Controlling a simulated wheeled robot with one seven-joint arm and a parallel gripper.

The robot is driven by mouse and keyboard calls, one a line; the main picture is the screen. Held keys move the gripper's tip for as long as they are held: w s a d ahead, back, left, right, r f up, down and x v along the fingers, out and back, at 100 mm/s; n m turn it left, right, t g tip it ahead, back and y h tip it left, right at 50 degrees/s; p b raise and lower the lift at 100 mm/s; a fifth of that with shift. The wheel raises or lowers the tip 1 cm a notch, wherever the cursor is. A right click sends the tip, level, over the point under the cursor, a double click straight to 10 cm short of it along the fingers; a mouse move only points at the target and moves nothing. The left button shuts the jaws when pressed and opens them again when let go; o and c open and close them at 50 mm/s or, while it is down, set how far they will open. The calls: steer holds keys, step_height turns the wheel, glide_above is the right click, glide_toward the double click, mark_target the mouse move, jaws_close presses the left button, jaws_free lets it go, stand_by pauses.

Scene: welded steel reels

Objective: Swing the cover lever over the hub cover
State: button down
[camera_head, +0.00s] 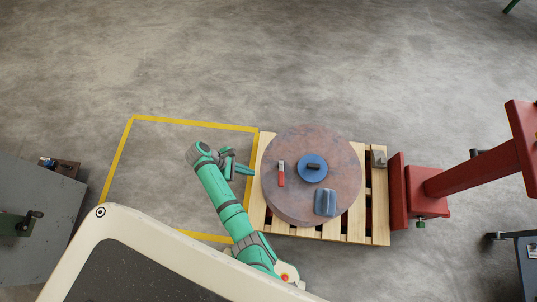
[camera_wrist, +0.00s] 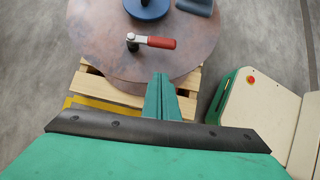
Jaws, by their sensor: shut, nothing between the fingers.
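The cover lever (camera_head: 281,174) has a red handle and a pale metal pivot end. It sits on the brownish reel face, left of the round blue hub cover (camera_head: 304,174), with its handle towards the bottom of the head view. In the wrist view the lever (camera_wrist: 157,42) extends right from its pivot, and the hub cover (camera_wrist: 147,11) is beyond it, cut by the top edge. The lever lies beside the cover, not across it. My green gripper (camera_head: 248,170) is left of the reel, apart from the lever. Its fingers (camera_wrist: 160,80) are shut and empty.
The steel reel (camera_head: 334,147) lies flat on a wooden pallet (camera_head: 379,210). A blue-grey block (camera_head: 325,203) sits on the reel face. A red stand (camera_head: 427,190) is close to the right. Yellow-marked floor (camera_head: 160,180) to the left is clear.

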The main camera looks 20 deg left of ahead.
mark_target(281, 174)
steer(key=x, duration=0.9)
steer(key=shift+d, duration=0.2)
steer(key=d, duration=0.1)
steer(key=w+d+f, duration=0.1)
steer(key=shift+w+d+f, duration=0.1)
steer(key=shift+w+d, duration=0.05)
steer(key=shift+d, duration=0.25)
steer(key=shift+w+d+f, duration=0.1)
steer(key=shift+w+d, duration=0.15)
steer(key=shift+d, duration=0.25)
